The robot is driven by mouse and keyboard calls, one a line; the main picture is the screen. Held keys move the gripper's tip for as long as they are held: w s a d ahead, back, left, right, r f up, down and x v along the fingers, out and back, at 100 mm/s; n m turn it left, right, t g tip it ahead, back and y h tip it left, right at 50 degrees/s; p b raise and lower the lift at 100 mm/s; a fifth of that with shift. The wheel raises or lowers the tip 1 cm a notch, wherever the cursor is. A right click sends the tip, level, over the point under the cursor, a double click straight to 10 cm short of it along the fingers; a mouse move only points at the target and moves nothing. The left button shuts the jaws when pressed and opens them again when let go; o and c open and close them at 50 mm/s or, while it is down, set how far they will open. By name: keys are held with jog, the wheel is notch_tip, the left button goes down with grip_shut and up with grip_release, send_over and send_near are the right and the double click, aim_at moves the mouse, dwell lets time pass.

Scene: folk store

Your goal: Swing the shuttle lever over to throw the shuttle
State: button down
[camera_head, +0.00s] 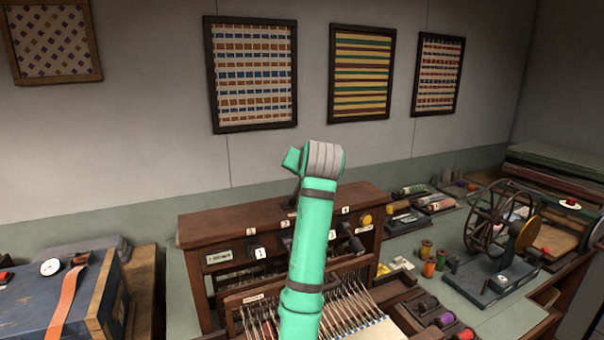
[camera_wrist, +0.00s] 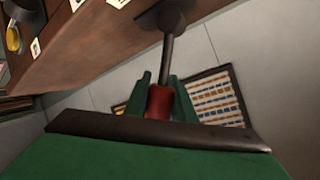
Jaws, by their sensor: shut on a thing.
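The shuttle lever (camera_wrist: 169,48) is a dark metal rod with a red grip (camera_wrist: 159,103) at its end, and it shows in the wrist view. My gripper (camera_wrist: 160,95) has its green fingers on both sides of the red grip and is shut on it. The lever's base meets the brown wooden face of the loom (camera_wrist: 95,45). In the head view the loom (camera_head: 230,228) stands at the middle with number tags, knobs and stretched threads. My green arm crosses in front of it there and hides my gripper and most of the lever.
A blue box (camera_head: 50,305) with an orange strap stands at the left. At the right are thread spools (camera_head: 428,269) and a spinning wheel (camera_head: 500,230) on the bench. Framed textiles (camera_head: 254,75) hang on the wall behind the loom.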

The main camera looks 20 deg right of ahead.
dwell(0.4)
jog(key=c, duration=1.5)
grip_release()
jog(key=shift+s, duration=0.1)
jog(key=v, duration=1)
jog(key=shift+s+r, duration=0.15)
jog(key=shift+s, duration=0.1)
